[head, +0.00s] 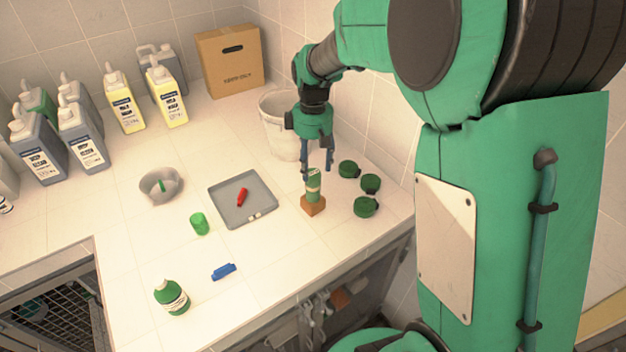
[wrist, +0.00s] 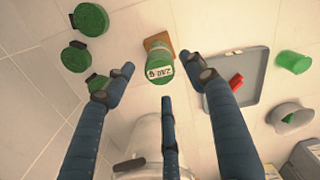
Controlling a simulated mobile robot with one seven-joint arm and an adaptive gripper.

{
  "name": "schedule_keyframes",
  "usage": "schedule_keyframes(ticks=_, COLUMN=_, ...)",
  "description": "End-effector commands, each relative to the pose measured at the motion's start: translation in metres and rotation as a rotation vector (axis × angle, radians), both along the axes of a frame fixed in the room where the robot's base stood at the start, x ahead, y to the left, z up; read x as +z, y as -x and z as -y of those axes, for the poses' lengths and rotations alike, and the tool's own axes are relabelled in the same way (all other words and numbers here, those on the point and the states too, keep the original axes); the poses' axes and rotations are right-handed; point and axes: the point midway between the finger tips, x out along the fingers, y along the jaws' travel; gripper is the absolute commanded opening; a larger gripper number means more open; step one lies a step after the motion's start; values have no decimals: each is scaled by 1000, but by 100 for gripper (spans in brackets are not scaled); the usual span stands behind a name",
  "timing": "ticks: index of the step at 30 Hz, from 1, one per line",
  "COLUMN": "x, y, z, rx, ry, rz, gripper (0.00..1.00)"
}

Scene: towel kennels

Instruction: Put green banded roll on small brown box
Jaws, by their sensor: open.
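The green banded roll (head: 313,181), with a pale band, stands upright on the small brown box (head: 312,206) near the counter's right front. In the wrist view the roll (wrist: 160,68) has a white lettered patch facing me, and a corner of the box (wrist: 153,42) shows behind it. My gripper (head: 318,168) points down just behind the roll in the head view. Its blue fingers are spread, and nothing is held between them. In the wrist view the fingertips (wrist: 165,80) are spread around the roll's near end, apart from it as far as I can tell.
Three dark green round pieces (head: 370,183) lie right of the box. A grey tray (head: 229,216) with a red piece lies left. A white bucket (head: 279,138) stands behind.

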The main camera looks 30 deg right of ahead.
Motion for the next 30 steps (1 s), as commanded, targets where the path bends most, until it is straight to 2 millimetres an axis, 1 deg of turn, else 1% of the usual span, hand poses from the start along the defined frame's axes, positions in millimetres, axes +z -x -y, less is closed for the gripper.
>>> schedule_keyframes(ticks=1, x=7, y=0, z=0, rx=0, ry=0, rz=1, gripper=55)
schedule_keyframes(ticks=6, x=16, y=0, z=0, rx=0, ry=0, rz=-1, gripper=55)
schedule_keyframes(ticks=25, x=21, y=0, z=0, rx=0, ry=0, rz=0, gripper=55)
schedule_keyframes(ticks=30, x=30, y=3, z=-6, rx=-9, ry=5, rz=13, gripper=55)
